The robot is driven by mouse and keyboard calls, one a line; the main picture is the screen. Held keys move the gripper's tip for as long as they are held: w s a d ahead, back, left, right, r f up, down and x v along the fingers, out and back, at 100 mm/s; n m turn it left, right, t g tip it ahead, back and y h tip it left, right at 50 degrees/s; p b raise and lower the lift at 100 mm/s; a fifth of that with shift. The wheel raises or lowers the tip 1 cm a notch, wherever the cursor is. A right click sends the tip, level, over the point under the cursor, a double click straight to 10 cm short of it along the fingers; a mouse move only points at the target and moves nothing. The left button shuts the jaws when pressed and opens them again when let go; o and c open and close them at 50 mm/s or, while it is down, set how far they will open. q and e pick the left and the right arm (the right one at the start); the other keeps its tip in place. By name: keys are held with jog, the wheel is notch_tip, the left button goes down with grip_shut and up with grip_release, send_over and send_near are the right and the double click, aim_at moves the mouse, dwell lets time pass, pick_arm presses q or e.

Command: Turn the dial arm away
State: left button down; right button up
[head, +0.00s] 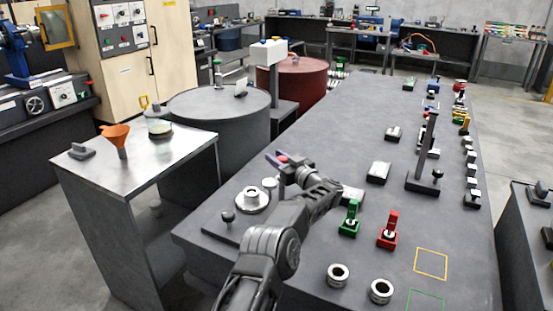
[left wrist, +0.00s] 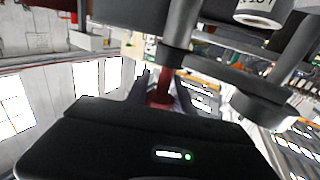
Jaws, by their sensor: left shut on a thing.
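My left gripper (head: 284,161) reaches in over the near left part of the dark bench. It is shut on a red post-like piece (left wrist: 160,88), which stands between the fingers in the left wrist view; its red tip (head: 282,158) shows at the gripper in the head view. A dark bar with a round knob (left wrist: 262,104) lies close beyond it in the wrist view. I cannot tell for sure whether the red piece is part of the dial arm. A silver round fitting (head: 252,197) and a black knob (head: 228,216) stand left of my forearm. My right gripper is out of view.
A green clamp (head: 349,219) and a red clamp (head: 388,232) stand right of my arm. Two metal rings (head: 381,291) are in front. A dark upright post (head: 425,150) stands farther right. Grey (head: 228,120) and red (head: 296,85) barrels stand behind. The bench's middle back is clear.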

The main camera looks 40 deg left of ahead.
aim_at(276, 180)
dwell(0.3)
pick_arm(q)
jog(key=c, duration=1.1)
grip_release()
jog(key=shift+b+v, duration=0.3)
jog(key=shift+v, duration=3.6)
